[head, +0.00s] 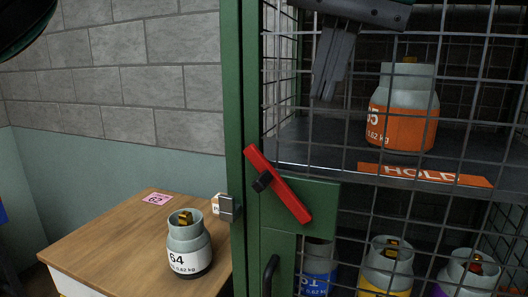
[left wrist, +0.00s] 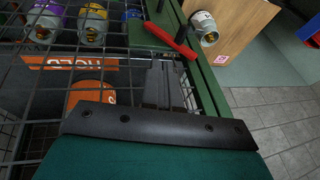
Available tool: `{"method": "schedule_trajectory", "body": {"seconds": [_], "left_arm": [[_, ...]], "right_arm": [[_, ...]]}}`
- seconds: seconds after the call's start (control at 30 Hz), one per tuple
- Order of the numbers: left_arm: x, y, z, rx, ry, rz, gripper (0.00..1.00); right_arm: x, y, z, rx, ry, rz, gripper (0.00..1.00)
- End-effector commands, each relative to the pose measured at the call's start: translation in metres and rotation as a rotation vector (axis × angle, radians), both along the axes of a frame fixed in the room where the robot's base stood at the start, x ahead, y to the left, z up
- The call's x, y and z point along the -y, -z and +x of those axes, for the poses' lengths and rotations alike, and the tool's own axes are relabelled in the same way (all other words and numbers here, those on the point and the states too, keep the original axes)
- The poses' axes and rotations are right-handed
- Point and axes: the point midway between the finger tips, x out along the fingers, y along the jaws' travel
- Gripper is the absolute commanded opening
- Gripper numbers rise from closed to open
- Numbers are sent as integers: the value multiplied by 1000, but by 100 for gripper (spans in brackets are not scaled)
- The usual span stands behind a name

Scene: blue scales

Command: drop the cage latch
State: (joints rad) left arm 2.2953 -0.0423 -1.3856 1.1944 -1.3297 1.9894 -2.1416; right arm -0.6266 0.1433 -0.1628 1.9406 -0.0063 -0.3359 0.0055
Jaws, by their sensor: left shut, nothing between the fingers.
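The red latch bar (head: 278,185) is on the green cage door (head: 320,195), tilted from upper left to lower right, with a black knob (head: 263,181) near its upper part. A grey metal catch (head: 226,208) sits on the green post to its lower left, apart from the bar. My left gripper (head: 322,97) is shut and empty, fingers pointing down in front of the mesh, above and right of the bar. In the left wrist view, the shut fingers (left wrist: 162,66) are close to the red bar (left wrist: 172,40), with no clear contact. My right gripper is out of view.
Behind the mesh, an orange-banded cylinder (head: 402,112) stands on a shelf with a HOLD label (head: 425,175). Several cylinders stand below. A black handle (head: 270,275) is under the latch. A white-banded cylinder (head: 189,245) stands on the wooden table (head: 110,240) at left.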

Motion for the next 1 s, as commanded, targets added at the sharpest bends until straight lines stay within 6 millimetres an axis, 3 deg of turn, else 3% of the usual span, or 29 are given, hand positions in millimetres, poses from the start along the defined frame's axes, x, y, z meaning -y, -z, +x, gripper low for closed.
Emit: {"method": "schedule_trajectory", "body": {"seconds": [0.17,0.53,0.67,1.0], "left_arm": [[-6,-9,0,30,-7,36,0],[-6,-4,1,27,-6,32,0],[-9,12,7,24,-6,31,0],[-22,76,34,25,-7,32,0]], "right_arm": [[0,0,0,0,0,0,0],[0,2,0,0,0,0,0],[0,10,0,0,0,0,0],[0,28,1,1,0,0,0]]}}
